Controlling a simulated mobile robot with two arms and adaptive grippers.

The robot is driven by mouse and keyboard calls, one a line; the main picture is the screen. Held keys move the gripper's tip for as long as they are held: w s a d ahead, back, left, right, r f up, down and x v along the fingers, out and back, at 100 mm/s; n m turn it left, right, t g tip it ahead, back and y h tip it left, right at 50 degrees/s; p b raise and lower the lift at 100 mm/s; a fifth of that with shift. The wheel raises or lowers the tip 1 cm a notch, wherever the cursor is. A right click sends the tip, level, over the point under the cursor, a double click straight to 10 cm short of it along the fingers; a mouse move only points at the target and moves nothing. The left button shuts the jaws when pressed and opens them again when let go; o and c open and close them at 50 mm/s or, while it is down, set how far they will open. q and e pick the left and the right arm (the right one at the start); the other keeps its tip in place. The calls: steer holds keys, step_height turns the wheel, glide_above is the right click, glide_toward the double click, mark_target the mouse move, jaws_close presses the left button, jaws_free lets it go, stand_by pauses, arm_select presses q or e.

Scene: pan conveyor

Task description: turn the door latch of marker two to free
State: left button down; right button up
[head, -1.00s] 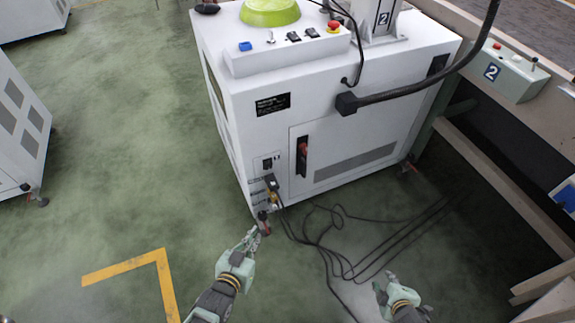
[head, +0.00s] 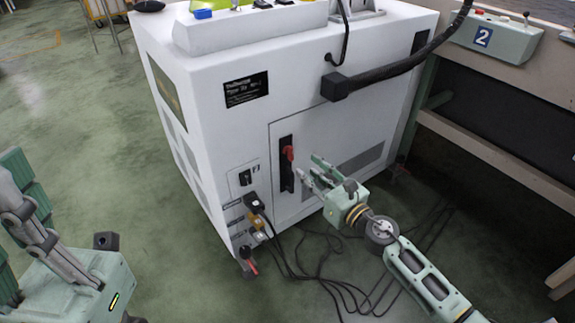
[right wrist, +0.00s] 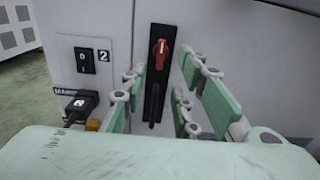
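The door latch is a tall black plate (head: 286,175) with a red handle (head: 289,153) near its top, on the white cabinet's front door. In the right wrist view the red handle (right wrist: 159,48) looks roughly upright on the black plate (right wrist: 154,95). A "2" label (right wrist: 103,56) is on the switch panel left of it. My right gripper (head: 310,168) is open and empty, just right of the latch in the head view. In the right wrist view its fingers (right wrist: 165,75) are spread either side of the plate, apart from the handle. My left gripper is out of view; only arm parts show.
A black plug and cable (head: 255,203) stick out from the cabinet (head: 200,130) left of the latch. Loose cables (head: 320,250) lie on the floor below. A thick black hose (head: 385,83) crosses the upper front. A conveyor control box (head: 490,37) stands upper right.

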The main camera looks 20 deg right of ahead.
mark_target(293, 156)
steer(key=x, duration=0.7)
steer(key=shift+c, duration=0.4)
jaws_close()
